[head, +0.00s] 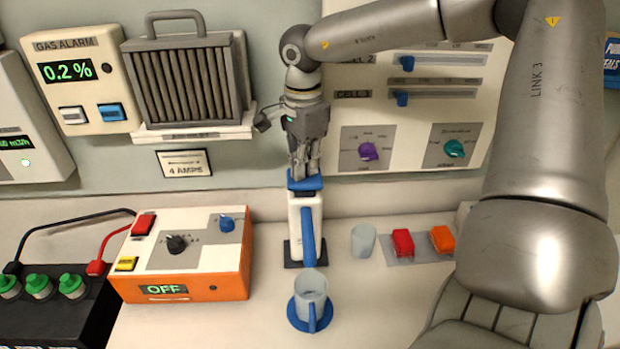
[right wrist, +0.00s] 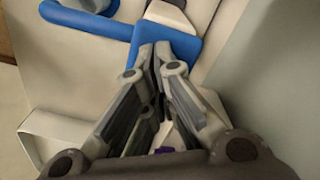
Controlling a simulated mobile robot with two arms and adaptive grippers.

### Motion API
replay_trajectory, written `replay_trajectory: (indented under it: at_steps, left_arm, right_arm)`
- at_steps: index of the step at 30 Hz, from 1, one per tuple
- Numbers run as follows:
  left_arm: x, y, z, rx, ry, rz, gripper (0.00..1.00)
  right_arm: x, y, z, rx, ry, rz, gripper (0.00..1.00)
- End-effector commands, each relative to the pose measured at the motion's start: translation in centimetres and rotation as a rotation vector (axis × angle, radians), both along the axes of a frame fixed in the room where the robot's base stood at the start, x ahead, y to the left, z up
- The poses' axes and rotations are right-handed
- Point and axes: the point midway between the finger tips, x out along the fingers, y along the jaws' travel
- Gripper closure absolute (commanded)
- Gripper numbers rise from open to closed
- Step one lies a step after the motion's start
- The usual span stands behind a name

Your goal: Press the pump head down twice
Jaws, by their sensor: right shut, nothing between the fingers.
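A white pump bottle (head: 296,232) stands upright on a dark base by the back wall. Its blue pump head (head: 313,184) is on top, with a blue spout reaching toward the front. My right gripper (head: 303,174) points down from above, shut and empty, with its fingertips at the pump head. I cannot tell whether they touch it. In the right wrist view the shut fingertips (right wrist: 156,52) overlap the blue pump head (right wrist: 190,46). A grey cup (head: 311,287) stands below the spout on a blue round coaster (head: 296,318). My left gripper is out of view.
An orange-and-white charger box (head: 200,225) reading OFF stands left of the bottle. A pale cup (head: 363,240) and a tray (head: 400,252) with red and orange blocks stand right. A wall panel (head: 415,125) with knobs and sliders is behind. My right arm spans the upper right.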

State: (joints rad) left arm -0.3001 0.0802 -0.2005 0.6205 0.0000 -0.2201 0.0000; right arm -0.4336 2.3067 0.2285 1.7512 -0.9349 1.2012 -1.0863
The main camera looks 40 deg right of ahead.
Motion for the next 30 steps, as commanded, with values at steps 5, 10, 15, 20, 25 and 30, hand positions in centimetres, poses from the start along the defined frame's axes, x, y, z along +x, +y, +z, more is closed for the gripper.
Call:
replay_trajectory:
  at_steps: [5,10,15,20,25,30]
  left_arm:
    - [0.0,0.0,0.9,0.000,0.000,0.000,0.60]
    - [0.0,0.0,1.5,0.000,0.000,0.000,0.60]
    - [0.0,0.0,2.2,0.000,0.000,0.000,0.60]
    - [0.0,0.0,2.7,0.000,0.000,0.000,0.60]
    - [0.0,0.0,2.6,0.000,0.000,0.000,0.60]
    - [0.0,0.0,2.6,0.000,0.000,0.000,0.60]
  right_arm:
    - [0.0,0.0,1.3,0.000,0.002,0.000,1.00]
    - [0.0,0.0,2.3,0.000,0.000,0.000,1.00]
    - [0.0,0.0,3.4,0.000,0.000,0.000,1.00]
    - [0.0,0.0,4.2,0.000,-0.001,0.000,1.00]
    - [0.0,0.0,4.2,0.000,-0.001,0.000,1.00]
    - [0.0,0.0,4.2,0.000,-0.001,0.000,1.00]
